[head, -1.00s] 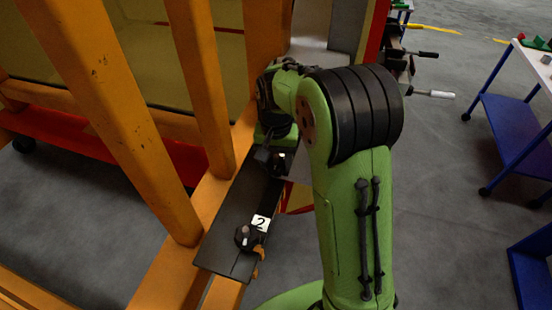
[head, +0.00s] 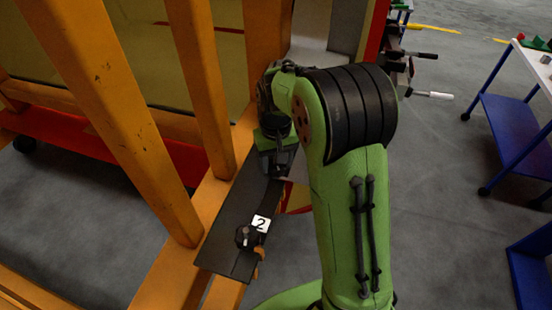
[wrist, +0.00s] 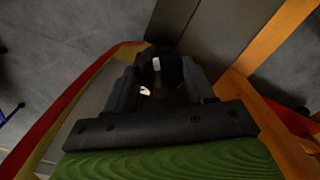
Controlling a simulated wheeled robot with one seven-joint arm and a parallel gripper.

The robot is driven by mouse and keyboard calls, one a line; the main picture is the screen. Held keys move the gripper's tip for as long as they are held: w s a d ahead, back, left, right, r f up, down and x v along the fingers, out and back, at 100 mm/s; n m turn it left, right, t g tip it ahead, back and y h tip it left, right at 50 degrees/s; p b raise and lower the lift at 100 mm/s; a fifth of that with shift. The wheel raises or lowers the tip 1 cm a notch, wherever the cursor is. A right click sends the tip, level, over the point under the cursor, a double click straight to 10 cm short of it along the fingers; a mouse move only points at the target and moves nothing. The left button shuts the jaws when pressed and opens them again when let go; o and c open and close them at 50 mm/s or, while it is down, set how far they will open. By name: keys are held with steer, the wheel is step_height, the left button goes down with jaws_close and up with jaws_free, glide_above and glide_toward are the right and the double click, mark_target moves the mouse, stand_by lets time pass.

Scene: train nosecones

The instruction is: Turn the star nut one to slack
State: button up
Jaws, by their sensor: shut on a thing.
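A black plate (head: 228,222) lies along the orange frame. Star nut one, a dark knob (wrist: 165,68) with a pale bolt mark on top, sits at the plate's far end and shows between the fingers in the wrist view. My gripper (head: 277,170) points down over it, with a finger on each side. In the wrist view my gripper (wrist: 162,82) is shut on the knob. The gripper mostly hides this nut in the head view. A second star nut (head: 245,236), dark with a pale bolt end, stands at the near end beside a white label "2" (head: 261,223).
Orange beams (head: 203,85) rise left of the plate, close to my gripper. A vise-like fixture with handles (head: 425,94) stands beyond my arm. A blue cart (head: 510,125) is at the right.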

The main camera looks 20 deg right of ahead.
steer(key=n, duration=0.4)
steer(key=shift+n, duration=0.3)
steer(key=n, duration=0.3)
steer(key=shift+n+p, duration=0.4)
steer(key=n, duration=1.4)
steer(key=shift+b, duration=0.35)
steer(key=n+b, duration=0.1)
steer(key=n, duration=0.5)
steer(key=shift+n, duration=0.3)
steer(key=o, duration=1.1)
steer(key=shift+c, duration=0.2)
